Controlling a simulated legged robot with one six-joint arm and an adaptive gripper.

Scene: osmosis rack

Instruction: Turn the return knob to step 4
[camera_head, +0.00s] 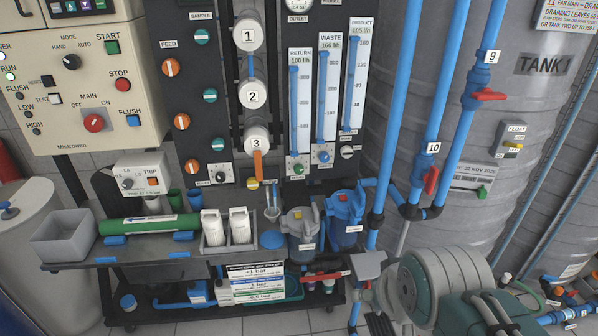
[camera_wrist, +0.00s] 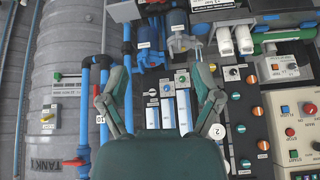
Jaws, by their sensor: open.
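The return knob (camera_head: 298,169) is a small green knob at the foot of the RETURN flow meter (camera_head: 299,110), the leftmost of three blue-tubed meters. In the wrist view, which is upside down, the return knob (camera_wrist: 182,80) is the rightmost of the three meter knobs. Its step marks are too small to read. My gripper (camera_wrist: 158,72) is open and empty, its two fingers spread left and right of the meter knobs in the picture. No contact with the knob shows. In the head view my arm is at the lower right, away from the knob.
Filter housings (camera_head: 302,228) stand below. Blue pipes with red-handled valves (camera_head: 430,181) rise to the right.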

